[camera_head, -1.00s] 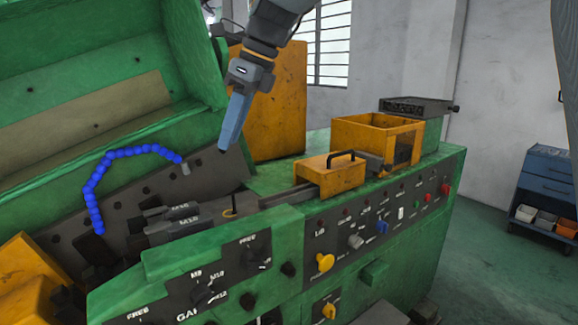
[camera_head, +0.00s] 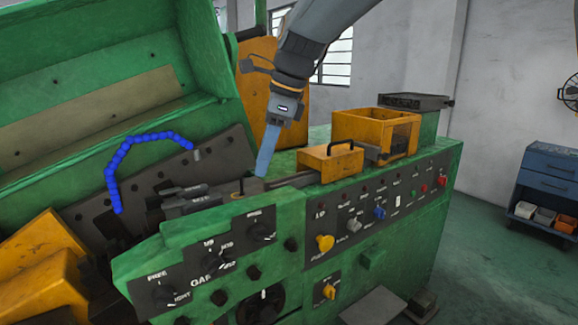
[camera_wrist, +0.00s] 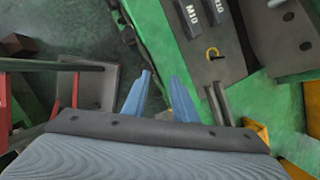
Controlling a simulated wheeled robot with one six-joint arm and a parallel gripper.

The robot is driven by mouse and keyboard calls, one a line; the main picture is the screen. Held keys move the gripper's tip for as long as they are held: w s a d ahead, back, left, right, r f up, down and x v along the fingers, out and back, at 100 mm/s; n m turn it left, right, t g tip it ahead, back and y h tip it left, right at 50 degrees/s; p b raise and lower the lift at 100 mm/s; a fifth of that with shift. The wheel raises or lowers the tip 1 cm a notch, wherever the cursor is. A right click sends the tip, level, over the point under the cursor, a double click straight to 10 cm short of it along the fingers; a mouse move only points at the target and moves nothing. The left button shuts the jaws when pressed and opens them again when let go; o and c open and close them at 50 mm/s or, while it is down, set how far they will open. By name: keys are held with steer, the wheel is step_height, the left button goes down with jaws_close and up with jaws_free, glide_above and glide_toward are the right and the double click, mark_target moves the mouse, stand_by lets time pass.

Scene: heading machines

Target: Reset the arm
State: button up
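My gripper (camera_head: 264,165) hangs at the end of my arm in the head view, pointing down over the green machine (camera_head: 210,235), left of the orange cover with a black handle (camera_head: 330,162). In the wrist view two blue fingers (camera_wrist: 160,85) stand apart with a gap between them and nothing held.
An orange open box (camera_head: 375,128) stands on the machine's top at the right. A blue hose (camera_head: 128,150) arches at the left. The front panel carries knobs, including a yellow one (camera_head: 325,243). A blue cabinet (camera_head: 548,185) stands on open floor at the far right.

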steer(key=s+d+f+n+h+b, duration=0.1)
steer(key=s+d+f+n+b, duration=0.1)
steer(key=s+d+f+n, duration=0.3)
steer(key=s+d+f+n+h+b, duration=0.1)
steer(key=s+d+f+n+b, duration=0.2)
steer(key=d+f, duration=0.8)
steer(key=s+d+f+n+h+b, duration=0.1)
steer(key=s+d+f+n+b, duration=0.2)
steer(key=f, duration=1.5)
steer(key=s+d+n, duration=0.4)
steer(key=d+n, duration=0.2)
steer(key=shift+s+h, duration=0.3)
steer(key=shift+s, duration=0.05)
